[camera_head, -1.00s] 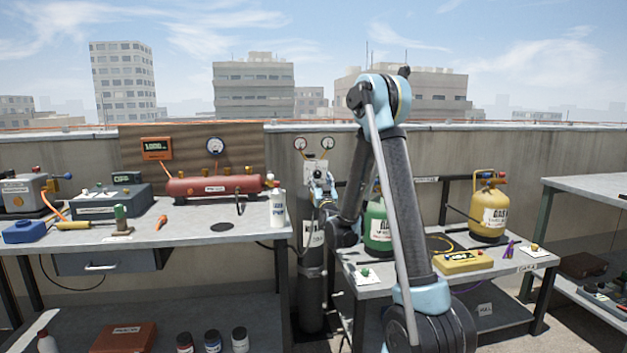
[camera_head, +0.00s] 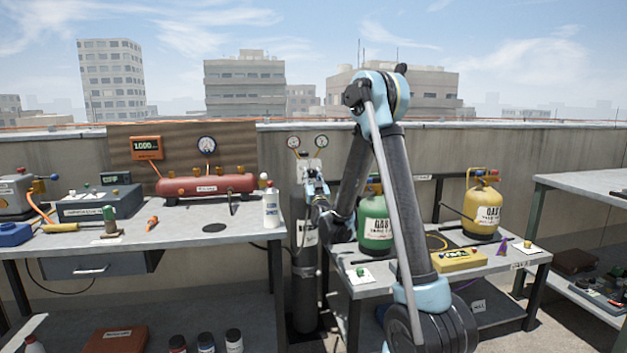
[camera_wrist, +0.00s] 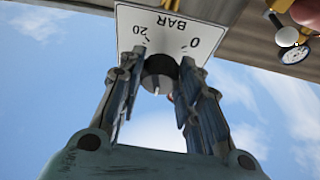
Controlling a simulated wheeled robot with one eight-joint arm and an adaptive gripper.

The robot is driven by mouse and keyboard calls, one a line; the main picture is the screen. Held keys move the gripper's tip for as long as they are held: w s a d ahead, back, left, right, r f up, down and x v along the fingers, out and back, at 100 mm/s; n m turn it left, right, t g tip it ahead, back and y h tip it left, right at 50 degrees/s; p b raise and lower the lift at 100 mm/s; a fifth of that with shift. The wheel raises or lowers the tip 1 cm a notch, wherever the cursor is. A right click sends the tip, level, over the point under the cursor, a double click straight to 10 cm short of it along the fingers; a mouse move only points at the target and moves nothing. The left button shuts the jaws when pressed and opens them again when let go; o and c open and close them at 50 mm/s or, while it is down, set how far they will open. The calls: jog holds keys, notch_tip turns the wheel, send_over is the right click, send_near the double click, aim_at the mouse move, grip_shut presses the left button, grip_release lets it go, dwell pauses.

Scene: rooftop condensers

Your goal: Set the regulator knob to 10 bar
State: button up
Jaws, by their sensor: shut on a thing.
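The regulator knob (camera_wrist: 159,73) is a dark round knob in the wrist view, with a small white mark near its lower edge. It sits in front of a white scale plate (camera_wrist: 190,22) that appears upside down and reads 20 on the left, 0 on the right and BAR. My gripper (camera_wrist: 160,78) is shut on the knob, with one finger on each side. The fingers cover parts of the scale. In the head view my gripper (camera_head: 313,178) is at the plate (camera_head: 318,164), above a dark cylinder (camera_head: 304,270); the knob is hidden there.
Two small round gauges (camera_head: 294,142) (camera_head: 322,142) stand above the plate. A left bench (camera_head: 180,236) holds a red tank (camera_head: 205,186) and a white bottle (camera_head: 271,208). A right bench holds green (camera_head: 375,226) and yellow (camera_head: 484,212) gas bottles. A concrete wall (camera_head: 560,160) runs behind.

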dwell(0.3)
jog(key=o, duration=1)
jog(key=shift+o, duration=0.2)
jog(key=v, duration=0.7)
jog(key=shift+s+f, duration=0.2)
jog(key=shift+d+r, duration=0.1)
jog(key=shift+d, duration=0.1)
